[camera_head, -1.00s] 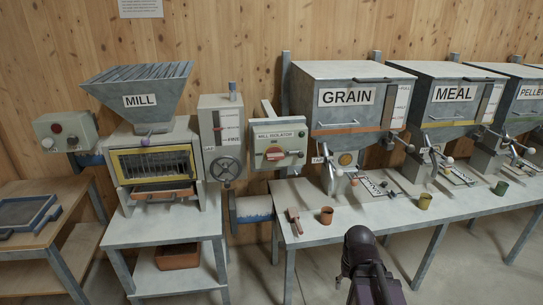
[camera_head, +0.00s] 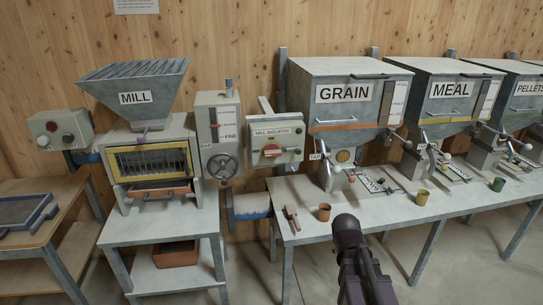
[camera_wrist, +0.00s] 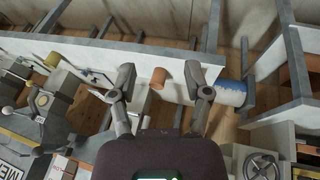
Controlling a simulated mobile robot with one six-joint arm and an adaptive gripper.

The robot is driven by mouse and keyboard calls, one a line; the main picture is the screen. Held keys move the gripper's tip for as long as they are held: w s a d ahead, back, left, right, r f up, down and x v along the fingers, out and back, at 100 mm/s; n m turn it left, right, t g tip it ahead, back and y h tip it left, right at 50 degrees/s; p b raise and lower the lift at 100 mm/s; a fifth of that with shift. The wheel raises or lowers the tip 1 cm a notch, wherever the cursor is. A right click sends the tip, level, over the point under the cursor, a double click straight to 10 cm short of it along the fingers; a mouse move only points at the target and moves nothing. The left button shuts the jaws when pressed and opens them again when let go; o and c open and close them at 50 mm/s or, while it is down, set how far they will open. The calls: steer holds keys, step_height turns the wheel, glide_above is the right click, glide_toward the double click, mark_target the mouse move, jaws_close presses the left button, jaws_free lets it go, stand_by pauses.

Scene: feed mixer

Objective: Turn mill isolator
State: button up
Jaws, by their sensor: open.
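The mill isolator (camera_head: 284,133) is a pale box on the wall, between the mill and the grain hopper. It has a label plate across its upper part and a red-orange handle (camera_head: 271,151) on its front. In the wrist view I cannot make out the isolator; my gripper's body covers much of the lower middle. My gripper (camera_wrist: 161,84) is open and its fingers are apart with nothing between them. In the head view my dark arm is at the bottom, right of the isolator and apart from it.
A bench (camera_head: 300,233) in front of the hoppers holds a brown cup (camera_head: 324,212), a small scoop (camera_head: 292,218) and other cups. The mill (camera_head: 148,160) stands left of the isolator, with a handwheel (camera_head: 222,166) on its side unit. Floor shows before the bench.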

steer(key=w+a+r+n+t, duration=0.2)
steer(key=w, duration=0.3)
steer(key=w+a+r+n+t, duration=0.2)
steer(key=w+t, duration=0.1)
steer(key=w, duration=0.2)
steer(key=n+t+y+b, duration=0.1)
steer(key=n+t+y, duration=0.65)
steer(key=n, duration=0.65)
glide_toward(273, 155)
steer(key=s, duration=0.2)
steer(key=shift+s+d+f+t+h, duration=0.15)
steer(key=shift+s+t+h, duration=0.1)
steer(key=shift+s+h, duration=0.1)
steer(key=shift+w, duration=0.15)
steer(key=x, duration=1.3)
steer(key=shift+w+f, duration=0.1)
steer(key=shift+w, duration=0.2)
jaws_close()
